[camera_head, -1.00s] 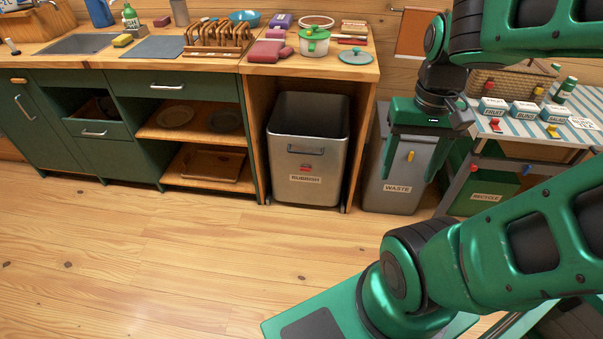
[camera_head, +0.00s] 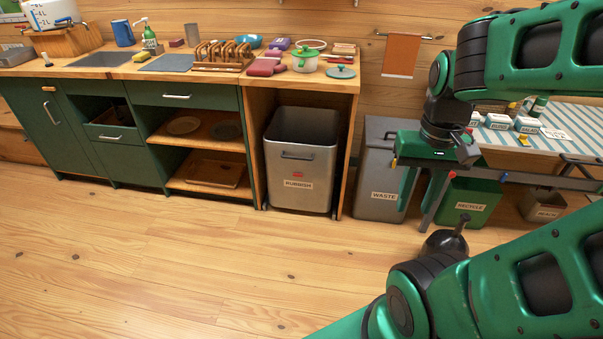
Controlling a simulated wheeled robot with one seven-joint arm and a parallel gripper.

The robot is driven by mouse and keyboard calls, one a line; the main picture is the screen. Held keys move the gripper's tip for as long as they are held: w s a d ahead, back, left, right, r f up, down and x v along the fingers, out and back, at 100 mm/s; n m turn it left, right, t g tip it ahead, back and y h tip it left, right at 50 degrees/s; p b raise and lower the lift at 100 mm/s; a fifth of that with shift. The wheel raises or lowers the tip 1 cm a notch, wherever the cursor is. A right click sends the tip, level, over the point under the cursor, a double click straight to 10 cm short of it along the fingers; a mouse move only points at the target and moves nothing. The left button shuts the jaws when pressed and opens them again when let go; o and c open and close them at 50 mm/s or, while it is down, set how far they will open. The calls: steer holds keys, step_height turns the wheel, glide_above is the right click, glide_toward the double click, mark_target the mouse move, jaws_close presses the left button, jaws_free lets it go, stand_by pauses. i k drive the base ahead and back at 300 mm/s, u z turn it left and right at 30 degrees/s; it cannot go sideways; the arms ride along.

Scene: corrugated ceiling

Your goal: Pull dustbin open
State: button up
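A grey metal dustbin (camera_head: 300,168) with a RUBBISH label stands in the bay under the right end of the counter. Its top is open and dark inside. A dark bar handle (camera_head: 297,156) runs across the upper part of its front. My gripper (camera_head: 420,208) is to the right of this bin, in front of the grey WASTE bin (camera_head: 376,180). Its two green fingers point down and stand apart, with nothing seen between them. It does not appear to touch the dustbin or its handle.
A wooden counter (camera_head: 130,72) with kitchen items runs above green cabinets and open shelves. A green RECYCLE bin (camera_head: 468,203) and a smaller bin (camera_head: 543,204) stand at right, near a striped-top table (camera_head: 575,120). The wooden floor (camera_head: 180,260) before the dustbin is clear.

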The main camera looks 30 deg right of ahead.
mark_target(304, 141)
steer(key=k, duration=0.6)
steer(key=z, duration=0.7)
steer(key=i, duration=0.9)
steer(key=z, duration=0.35)
steer(key=i, duration=1.1)
steer(key=u, duration=0.75)
steer(key=i, duration=0.4)
steer(key=u, duration=0.35)
